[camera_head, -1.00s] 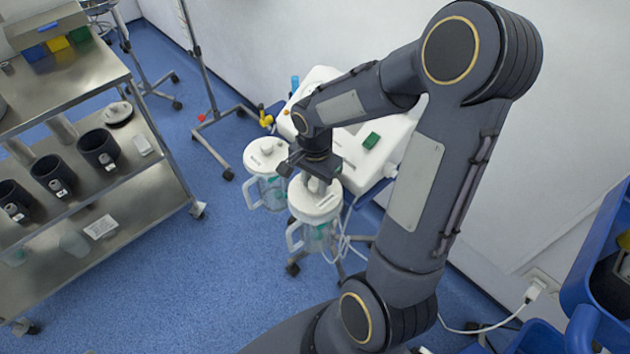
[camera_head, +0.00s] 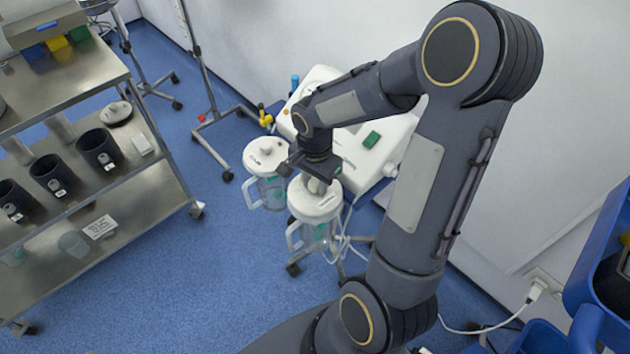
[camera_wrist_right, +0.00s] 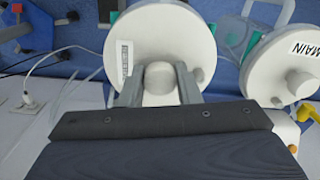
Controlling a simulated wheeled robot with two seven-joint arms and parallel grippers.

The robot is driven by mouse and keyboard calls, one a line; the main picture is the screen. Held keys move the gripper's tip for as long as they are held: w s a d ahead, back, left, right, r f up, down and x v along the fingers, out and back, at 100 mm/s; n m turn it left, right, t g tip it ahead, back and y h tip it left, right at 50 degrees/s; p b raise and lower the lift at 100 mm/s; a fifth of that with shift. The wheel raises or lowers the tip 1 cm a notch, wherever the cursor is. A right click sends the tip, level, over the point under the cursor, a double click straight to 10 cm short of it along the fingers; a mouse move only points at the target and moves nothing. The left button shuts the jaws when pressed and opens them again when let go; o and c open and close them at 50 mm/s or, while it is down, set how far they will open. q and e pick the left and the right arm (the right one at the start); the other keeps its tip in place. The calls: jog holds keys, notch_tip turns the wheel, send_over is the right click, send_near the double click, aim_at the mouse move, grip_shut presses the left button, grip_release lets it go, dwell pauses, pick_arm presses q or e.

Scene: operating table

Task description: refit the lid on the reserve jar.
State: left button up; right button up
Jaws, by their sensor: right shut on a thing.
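The reserve jar (camera_head: 318,236) is a clear jar with a side handle, in front of the white suction unit. Its white lid (camera_head: 312,206) sits level over the jar's mouth; I cannot tell if any gap is left under it. My right gripper (camera_head: 312,178) is above the lid. In the right wrist view its two fingers (camera_wrist_right: 158,88) are shut on the lid's round knob (camera_wrist_right: 158,76), with the lid (camera_wrist_right: 172,35) spread out behind them. My left gripper is not in view.
A second lidded jar (camera_head: 270,192), its lid (camera_wrist_right: 270,75) marked MAIN, stands close at the left. The white suction unit (camera_head: 350,150) with a green switch is behind. A steel trolley (camera_head: 110,200) with dark pots stands at left. Blue floor between is clear.

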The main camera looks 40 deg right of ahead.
aim_at(315, 183)
jog(key=shift+f+b, duration=0.75)
jog(key=shift+f, duration=0.15)
jog(key=o, duration=1.2)
jog(key=shift+r+p, duration=0.85)
jog(key=shift+r, duration=3.05)
jog(key=shift+r, duration=0.1)
jog(key=s+a+r+n+t+y+p, duration=0.1)
jog(key=s+a+r+n+t+p, duration=0.1)
jog(key=r, duration=0.4)
jog(key=s+a+r+n+t+y+p, duration=0.1)
jog(key=s+a+r+n+p, duration=0.4)
jog(key=s+r+n, duration=0.1)
jog(key=s+a+r+n+t+y+p, duration=0.1)
jog(key=s+a+r+n+t+p, duration=0.1)
jog(key=s+a+r+n+p, duration=0.1)
jog(key=shift+s+a+r+n+t+y+p, duration=0.1)
jog(key=shift+s+r+n+t+y+p, duration=0.1)
jog(key=shift+s+r+n+p, duration=0.5)
jog(key=shift+s+a+r+n+t+y+p, duration=0.1)
jog(key=shift+s+r+n+y+p, duration=0.25)
jog(key=shift+r, duration=0.6)
